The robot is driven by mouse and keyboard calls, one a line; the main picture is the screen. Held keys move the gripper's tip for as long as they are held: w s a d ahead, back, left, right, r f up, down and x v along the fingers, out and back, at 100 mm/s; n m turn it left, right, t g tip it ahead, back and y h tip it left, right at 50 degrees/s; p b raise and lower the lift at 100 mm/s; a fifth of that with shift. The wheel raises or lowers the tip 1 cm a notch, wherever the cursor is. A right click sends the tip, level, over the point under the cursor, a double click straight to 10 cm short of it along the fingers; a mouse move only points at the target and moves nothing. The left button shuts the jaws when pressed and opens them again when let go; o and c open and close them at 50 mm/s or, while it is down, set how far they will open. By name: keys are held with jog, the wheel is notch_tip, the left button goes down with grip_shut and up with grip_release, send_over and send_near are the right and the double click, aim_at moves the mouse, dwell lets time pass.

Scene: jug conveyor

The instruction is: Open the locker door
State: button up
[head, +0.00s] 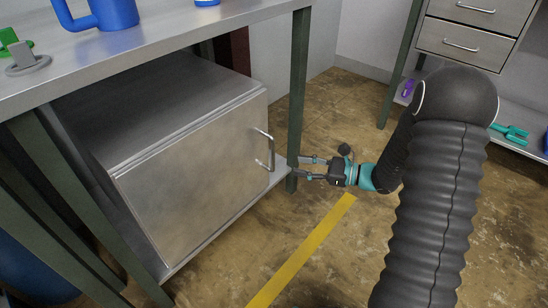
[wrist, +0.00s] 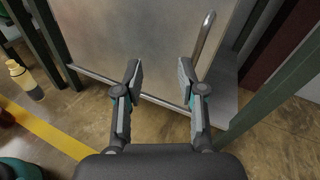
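The locker (head: 160,110) is a grey metal box on the low shelf under the workbench. Its door (head: 195,180) looks closed, with a vertical bar handle (head: 270,150) near its right edge. In the wrist view the door (wrist: 140,40) fills the upper middle and the handle (wrist: 204,42) stands just beyond the right finger. My gripper (head: 303,168) is open and empty, to the right of the handle and near the green bench leg in the head view. In the wrist view its two fingers (wrist: 158,83) are well apart, with the handle not between them.
The green bench leg (head: 299,85) stands close to my gripper. The workbench top (head: 180,35) above holds a blue jug (head: 112,12). A drawer unit (head: 465,40) is at the back right. Bare floor with a yellow line (head: 305,250) lies in front. A bottle (wrist: 25,80) shows at the left.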

jog(key=w+d+f+m+t, duration=0.3)
jog(key=w+f+m, duration=0.1)
jog(key=f, duration=0.1)
send_over(273, 171)
jog(key=shift+w+f+t+b, duration=0.15)
jog(key=shift+w+t+b, duration=0.15)
jog(key=shift+b, duration=0.1)
grip_shut()
jog(key=shift+d, duration=0.1)
